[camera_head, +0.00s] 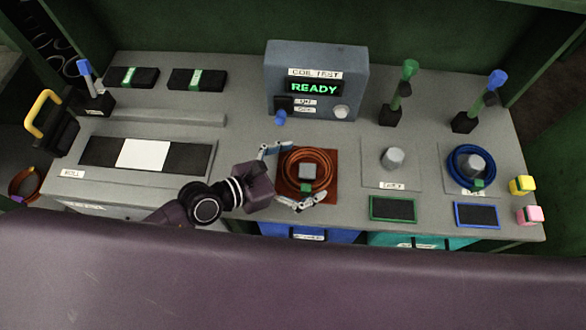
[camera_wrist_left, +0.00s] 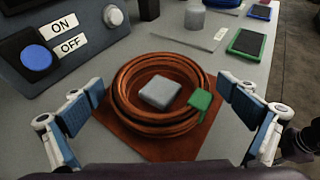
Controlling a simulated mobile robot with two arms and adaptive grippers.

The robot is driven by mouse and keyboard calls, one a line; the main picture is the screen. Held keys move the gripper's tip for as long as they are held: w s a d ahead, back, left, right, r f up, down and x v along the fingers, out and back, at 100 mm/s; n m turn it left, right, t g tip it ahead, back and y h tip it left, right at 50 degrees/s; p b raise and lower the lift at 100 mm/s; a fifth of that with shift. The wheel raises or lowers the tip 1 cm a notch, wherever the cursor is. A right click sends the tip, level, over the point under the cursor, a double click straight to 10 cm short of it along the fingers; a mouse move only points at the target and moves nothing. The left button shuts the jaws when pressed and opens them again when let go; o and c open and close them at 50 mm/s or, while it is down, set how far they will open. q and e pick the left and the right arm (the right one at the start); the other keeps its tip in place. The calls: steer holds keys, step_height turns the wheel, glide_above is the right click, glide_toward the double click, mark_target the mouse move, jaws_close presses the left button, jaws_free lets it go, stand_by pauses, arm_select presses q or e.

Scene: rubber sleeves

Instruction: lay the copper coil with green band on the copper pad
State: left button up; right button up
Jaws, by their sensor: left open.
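The copper coil (camera_head: 290,165) lies on the copper pad (camera_head: 329,196), around a grey block (camera_head: 308,171) at the pad's middle. Its green band (camera_head: 305,188) is on the near side; the coil also shows in the left wrist view (camera_wrist_left: 130,117) with the band (camera_wrist_left: 199,101) at its right. The pad's bare part (camera_wrist_left: 130,140) shows there too. My left gripper (camera_head: 283,178) is open, with one finger on each side of the coil, apart from it as far as I can see. My right gripper is not in view.
A grey COIL TEST box (camera_head: 352,75) reading READY stands behind the pad. To the right are an empty pad with a grey post (camera_head: 393,159) and a blue coil (camera_head: 456,164) around another post. Yellow (camera_head: 521,185) and pink (camera_head: 529,215) cubes sit at the right edge.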

arm_select(q)
steer(key=b+v, duration=0.2)
steer(key=v, duration=0.8)
steer(key=shift+s+a, duration=0.2)
steer(key=shift+a, duration=0.1)
steer(key=shift+s+a+r, duration=0.3)
steer(key=shift+a+r, duration=0.15)
steer(key=shift+r, duration=0.05)
stand_by(0.7)
stand_by(0.8)
